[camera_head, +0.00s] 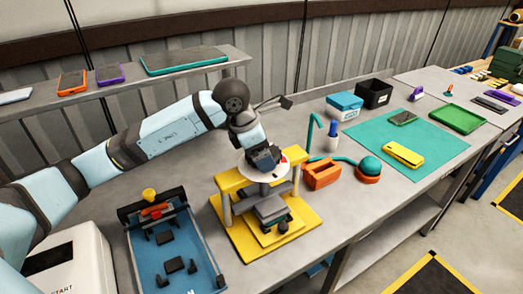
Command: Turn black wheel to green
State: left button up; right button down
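A yellow fixture (240,240) stands on the grey bench, with a round white disc (250,174) on its top. A small red patch (284,159) shows at the disc's far right edge. My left gripper (265,163) reaches down from the left and is right over the disc. Its dark fingers are small here, and I cannot tell whether they are open or shut. I cannot make out a black wheel apart from the dark gripper; it may be hidden under it. No green mark shows on the disc. My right gripper is not in view.
A blue tray (150,268) with black parts lies left of the fixture. A teal mat (428,155) lies further right. A shelf (112,84) runs behind my arm.

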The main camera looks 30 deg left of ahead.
pick_arm(q)
jog(key=shift+w+f+m+b, duration=0.15)
jog(key=shift+m+b, duration=0.35)
jog(key=shift+b, duration=0.5)
jog(key=shift+m+b, duration=0.35)
jog(key=shift+m, duration=0.05)
jog(key=shift+r+g, duration=0.2)
jog(key=shift+g, duration=0.1)
jog(key=o, duration=0.6)
jog(key=shift+h, duration=0.3)
jog(key=shift+o, duration=0.2)
jog(key=shift+r, duration=0.1)
jog(key=v, duration=1.3)
jog(key=shift+s+r, duration=0.25)
jog(key=shift+r, duration=0.1)
